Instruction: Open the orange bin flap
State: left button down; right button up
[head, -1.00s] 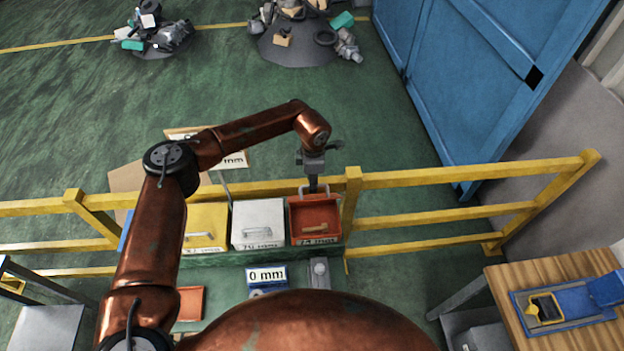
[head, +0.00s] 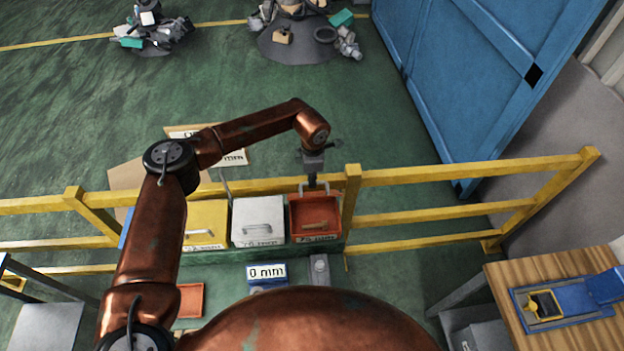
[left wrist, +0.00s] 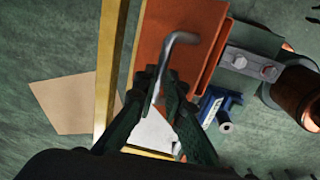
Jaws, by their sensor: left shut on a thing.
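The orange bin (head: 333,232) stands at the right end of a row of bins by the yellow railing. Its top looks open, showing an orange inside with a small brown piece in it. The orange flap (left wrist: 178,22) fills the top of the left wrist view, with a bent grey handle (left wrist: 172,50) on it. My left gripper (head: 313,184) is at the back edge of the bin, pointing down. In the left wrist view its dark fingers (left wrist: 163,85) are shut on the handle. My right gripper is not in view.
A white bin (head: 258,215) and a yellow bin (head: 206,218) stand left of the orange one, both with lids down. The yellow railing (head: 440,177) runs close behind the bins. A wooden table (head: 500,290) stands at the right.

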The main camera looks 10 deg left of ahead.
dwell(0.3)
pick_arm(q)
jog(key=shift+w+b, duration=0.4)
jog(key=shift+b, duration=0.15)
jog(key=w+a+b, duration=0.2)
jog(key=w+b, duration=0.5)
jog(key=w, duration=0.2)
jog(key=shift+w+b, duration=0.3)
jog(key=shift+w, duration=0.1)
jog(key=shift+a+f, duration=0.1)
jog(key=c, duration=2.4)
grip_release()
jog(key=o, duration=0.4)
jog(key=shift+w, duration=0.15)
jog(key=shift+c, duration=0.2)
jog(key=shift+r, duration=0.3)
